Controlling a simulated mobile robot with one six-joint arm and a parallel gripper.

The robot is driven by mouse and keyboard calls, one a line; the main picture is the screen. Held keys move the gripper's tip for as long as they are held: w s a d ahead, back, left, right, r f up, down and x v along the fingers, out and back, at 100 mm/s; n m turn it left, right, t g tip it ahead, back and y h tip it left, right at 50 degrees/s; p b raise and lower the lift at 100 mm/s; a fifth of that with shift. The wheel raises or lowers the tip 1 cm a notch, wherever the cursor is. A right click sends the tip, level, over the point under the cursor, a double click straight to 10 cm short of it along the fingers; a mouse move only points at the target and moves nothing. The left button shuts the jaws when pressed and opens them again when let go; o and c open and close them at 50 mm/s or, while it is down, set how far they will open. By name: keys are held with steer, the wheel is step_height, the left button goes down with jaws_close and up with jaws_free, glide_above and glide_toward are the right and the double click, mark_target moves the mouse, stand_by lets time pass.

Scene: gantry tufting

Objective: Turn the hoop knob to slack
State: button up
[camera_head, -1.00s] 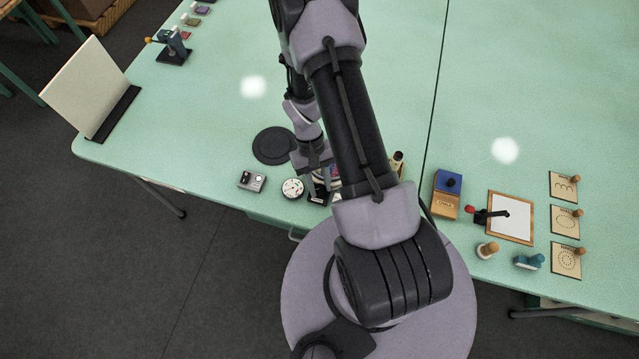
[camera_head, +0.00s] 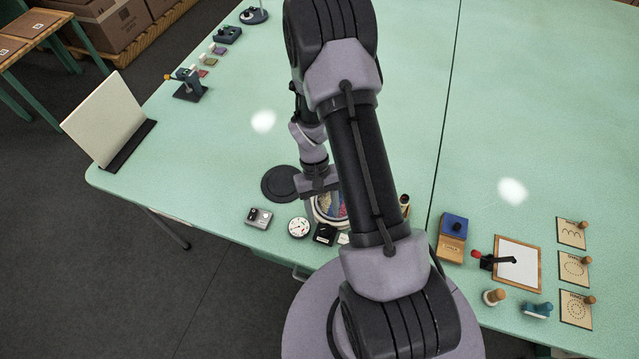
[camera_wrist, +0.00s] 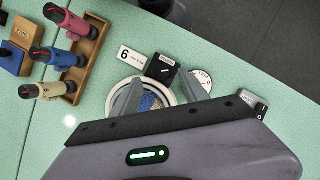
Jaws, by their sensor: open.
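A small black box with a dark knob and a white pointer mark (camera_wrist: 161,69) sits beyond my fingertips in the wrist view; I take it as the hoop knob. Its small label is too fine to read. It also shows near the table's front edge in the head view (camera_head: 324,235). My gripper (camera_wrist: 161,84) is open and empty, its two fingers spread above a round hoop with coloured yarn (camera_wrist: 153,99), which they partly cover. The knob box lies apart from the fingers. In the head view, the hoop (camera_head: 331,208) is partly hidden by my arm.
A white dial (camera_head: 298,227) and a grey switch box (camera_head: 258,217) stand left of the knob box. A rack of coloured handled tools (camera_wrist: 78,74) stands close by. A black disc (camera_head: 280,183) lies behind the dial.

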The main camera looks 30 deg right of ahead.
steer(key=p+v, duration=0.2)
steer(key=v, duration=1)
steer(key=shift+w, duration=0.15)
